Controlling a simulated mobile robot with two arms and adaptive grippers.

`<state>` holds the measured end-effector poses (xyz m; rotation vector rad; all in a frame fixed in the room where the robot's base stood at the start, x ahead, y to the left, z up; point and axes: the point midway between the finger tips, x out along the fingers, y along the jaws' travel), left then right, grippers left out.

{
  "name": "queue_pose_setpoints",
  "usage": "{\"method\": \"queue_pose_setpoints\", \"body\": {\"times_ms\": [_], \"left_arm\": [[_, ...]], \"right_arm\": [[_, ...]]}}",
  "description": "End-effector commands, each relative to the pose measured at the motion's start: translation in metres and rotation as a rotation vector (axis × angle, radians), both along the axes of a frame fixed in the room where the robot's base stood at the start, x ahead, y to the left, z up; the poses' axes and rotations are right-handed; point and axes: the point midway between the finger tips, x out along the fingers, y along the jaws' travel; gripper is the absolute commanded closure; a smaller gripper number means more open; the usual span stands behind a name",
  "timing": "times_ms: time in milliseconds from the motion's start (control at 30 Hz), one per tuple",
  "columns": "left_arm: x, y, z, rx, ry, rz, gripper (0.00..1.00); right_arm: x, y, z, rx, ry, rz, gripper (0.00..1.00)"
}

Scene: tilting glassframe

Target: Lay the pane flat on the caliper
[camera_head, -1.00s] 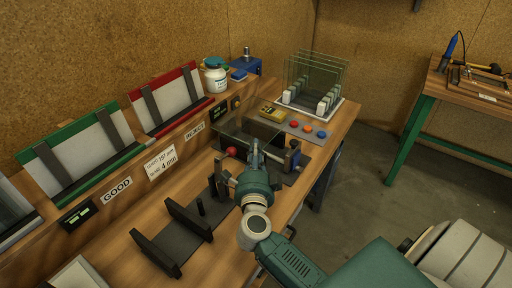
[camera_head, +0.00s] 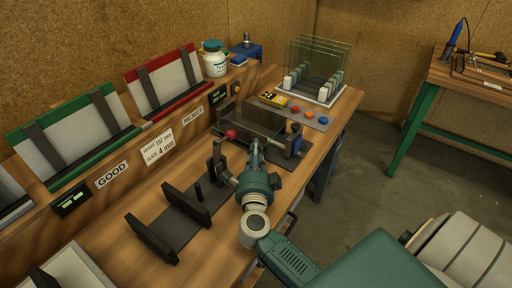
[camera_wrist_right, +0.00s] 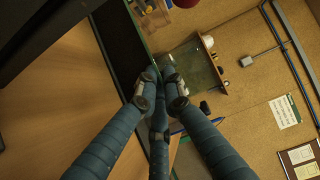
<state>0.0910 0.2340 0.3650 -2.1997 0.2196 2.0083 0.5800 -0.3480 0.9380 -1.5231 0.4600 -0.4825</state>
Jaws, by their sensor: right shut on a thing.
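The clear greenish pane (camera_head: 262,121) is at the caliper in the head view, low over its dark bed. Its tilt, and whether it touches the bed, I cannot tell. The caliper shows a red knob (camera_head: 231,134) at its left and a blue-and-grey part (camera_head: 294,140) at its right. My right gripper (camera_head: 255,146) is at the pane's near edge, shut on it. In the right wrist view the fingers (camera_wrist_right: 160,78) close together at the edge of the glass (camera_wrist_right: 190,68). My left gripper is not in view.
A dark cradle (camera_head: 160,238) stands on the bench left of my right arm. A rack with upright panes (camera_head: 318,66) and coloured buttons (camera_head: 309,115) are beyond the caliper. Green GOOD (camera_head: 78,138) and red REJECT (camera_head: 168,88) holders line the back.

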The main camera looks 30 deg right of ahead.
Motion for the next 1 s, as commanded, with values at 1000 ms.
{"method": "queue_pose_setpoints", "body": {"times_ms": [1000], "left_arm": [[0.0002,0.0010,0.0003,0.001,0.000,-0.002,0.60]], "right_arm": [[0.0002,-0.0004,-0.0027,-0.003,-0.004,-0.001,0.71]]}}
